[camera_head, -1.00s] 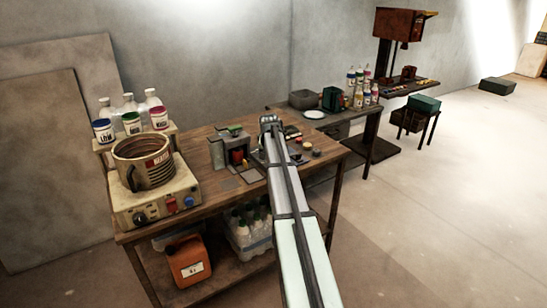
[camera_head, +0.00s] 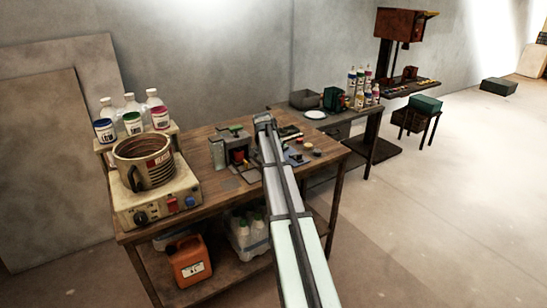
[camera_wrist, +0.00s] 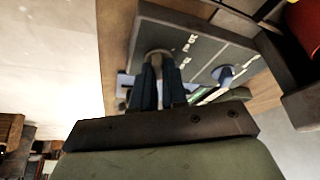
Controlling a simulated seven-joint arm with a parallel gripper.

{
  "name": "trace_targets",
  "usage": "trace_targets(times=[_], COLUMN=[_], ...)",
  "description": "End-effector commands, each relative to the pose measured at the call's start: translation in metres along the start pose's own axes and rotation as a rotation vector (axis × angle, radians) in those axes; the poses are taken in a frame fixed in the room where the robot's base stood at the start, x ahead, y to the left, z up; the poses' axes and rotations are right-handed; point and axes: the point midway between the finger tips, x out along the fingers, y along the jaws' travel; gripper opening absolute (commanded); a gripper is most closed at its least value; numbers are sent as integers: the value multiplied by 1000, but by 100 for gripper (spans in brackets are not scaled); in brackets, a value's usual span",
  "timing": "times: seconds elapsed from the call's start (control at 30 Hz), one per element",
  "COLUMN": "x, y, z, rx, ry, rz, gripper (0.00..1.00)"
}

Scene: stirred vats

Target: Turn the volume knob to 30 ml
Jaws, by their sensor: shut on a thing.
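My gripper (camera_wrist: 163,66) is shut on a greyish round knob (camera_wrist: 158,54) on this panel, which I take for the volume knob. The fingers cover much of it, and its pointer and setting cannot be made out. A second, blue knob (camera_wrist: 223,73) is to the right on the same panel, apart from the fingers. In the head view my gripper (camera_head: 263,118) is over the wooden bench, and my arm hides the knob.
A hotplate (camera_head: 157,199) with a metal pot (camera_head: 143,162) takes the bench's left end. Bottles (camera_head: 130,108) stand on a rack behind.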

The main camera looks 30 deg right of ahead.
Motion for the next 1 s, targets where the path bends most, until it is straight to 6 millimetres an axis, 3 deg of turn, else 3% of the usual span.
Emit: trace_targets(times=[0.1, 0.13, 0.4, 0.77, 1.0], x=[0, 0, 0, -8, -47], y=[0, 0, 0, 0, 0], z=[0, 0, 0, 0, 0], rx=[2, 2, 1, 0, -1], ry=[-1, -1, -1, 0, 1], rz=[1, 1, 0, -1, -2], gripper=[0, 15, 38, 38, 38])
